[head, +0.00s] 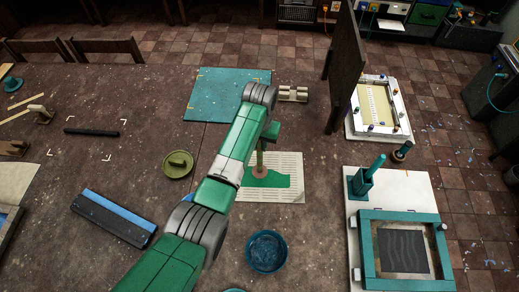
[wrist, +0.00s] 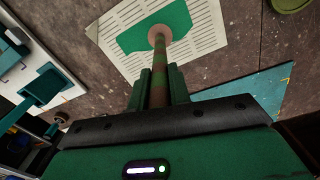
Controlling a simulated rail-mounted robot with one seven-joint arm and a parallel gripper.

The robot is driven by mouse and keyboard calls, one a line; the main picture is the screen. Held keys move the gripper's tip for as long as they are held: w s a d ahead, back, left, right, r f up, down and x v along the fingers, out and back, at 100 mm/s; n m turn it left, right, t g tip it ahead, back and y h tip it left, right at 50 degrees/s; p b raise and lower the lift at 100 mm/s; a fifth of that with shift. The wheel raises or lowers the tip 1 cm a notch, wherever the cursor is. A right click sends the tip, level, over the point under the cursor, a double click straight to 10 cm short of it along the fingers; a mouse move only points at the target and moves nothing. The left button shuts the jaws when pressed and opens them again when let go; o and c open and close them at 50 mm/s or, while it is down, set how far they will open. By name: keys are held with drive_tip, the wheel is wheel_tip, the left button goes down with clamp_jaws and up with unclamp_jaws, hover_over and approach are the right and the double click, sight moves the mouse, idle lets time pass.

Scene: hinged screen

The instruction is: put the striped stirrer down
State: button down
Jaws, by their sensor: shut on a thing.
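My gripper (wrist: 160,70) is shut on the striped stirrer (wrist: 159,88), with one green finger on each side of its shaft. The shaft has green and brown bands and ends in a round, pinkish-brown disc. In the head view the stirrer (head: 260,160) hangs below my gripper (head: 266,138), roughly upright, over a green patch on a pale lined sheet (head: 291,163). The sheet also shows in the wrist view (wrist: 205,45). I cannot tell whether the disc touches the sheet. My arm hides part of the table and the stirrer's upper end.
A teal mat (head: 215,90) lies behind the sheet. An olive dish (head: 178,165) is left, a blue bowl (head: 266,250) in front. A dark upright panel (head: 346,70) stands at the back right. A teal-framed screen (head: 405,215) is at right. Corner marks surround a black bar (head: 91,132).

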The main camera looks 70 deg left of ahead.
sight(260, 150)
drive_tip(key=shift+f, duration=1.8)
drive_tip(key=c, duration=1.3)
unclamp_jaws()
wheel_tip(260, 150, up, 12)
drive_tip(key=shift+r, duration=0.15)
